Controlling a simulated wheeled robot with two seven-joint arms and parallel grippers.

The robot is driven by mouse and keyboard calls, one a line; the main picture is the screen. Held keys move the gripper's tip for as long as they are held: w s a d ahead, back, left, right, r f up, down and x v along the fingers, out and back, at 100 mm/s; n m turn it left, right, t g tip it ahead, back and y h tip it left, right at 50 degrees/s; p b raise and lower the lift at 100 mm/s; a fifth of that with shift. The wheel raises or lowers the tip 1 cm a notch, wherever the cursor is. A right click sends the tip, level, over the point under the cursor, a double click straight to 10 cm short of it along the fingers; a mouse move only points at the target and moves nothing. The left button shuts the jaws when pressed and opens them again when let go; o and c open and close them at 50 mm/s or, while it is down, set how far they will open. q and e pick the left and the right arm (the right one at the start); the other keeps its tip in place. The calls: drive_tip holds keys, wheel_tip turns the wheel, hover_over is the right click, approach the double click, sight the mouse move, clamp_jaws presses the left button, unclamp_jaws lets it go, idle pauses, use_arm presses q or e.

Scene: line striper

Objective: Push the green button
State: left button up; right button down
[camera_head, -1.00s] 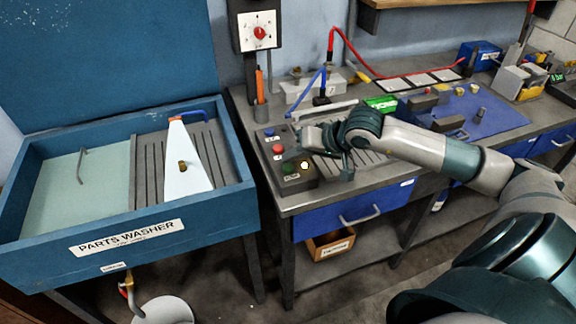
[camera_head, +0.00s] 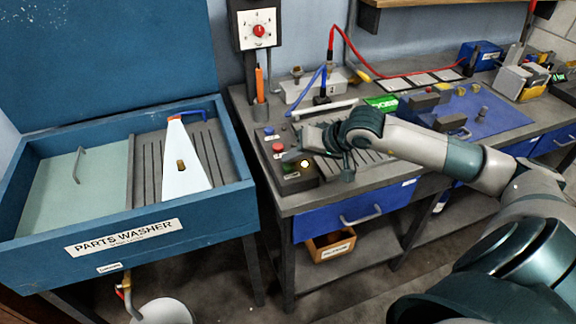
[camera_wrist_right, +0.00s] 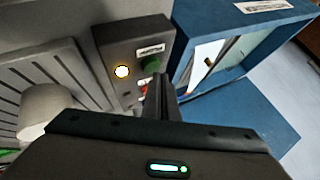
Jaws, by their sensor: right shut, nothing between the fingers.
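The green button (camera_head: 289,168) is at the near end of a dark control box (camera_head: 301,186) on the workbench's left corner. My left gripper is out of view.
A red button (camera_head: 278,147), a blue button (camera_head: 269,131) and a lit yellow lamp (camera_head: 305,163) are on the same box. The blue parts washer (camera_head: 200,226) stands to the left. A slotted plate and a blue mat (camera_head: 490,122) lie to the right on the bench.

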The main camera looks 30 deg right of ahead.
sight(292, 168)
drive_tip(key=shift+f+b, duration=0.45)
drive_tip(key=shift+b, duration=0.35)
idle(1.0)
drive_tip(key=shift+r, duration=0.9)
wheel_tip(292, 168, up, 6)
drive_tip(key=shift+p, duration=0.45)
idle(0.5)
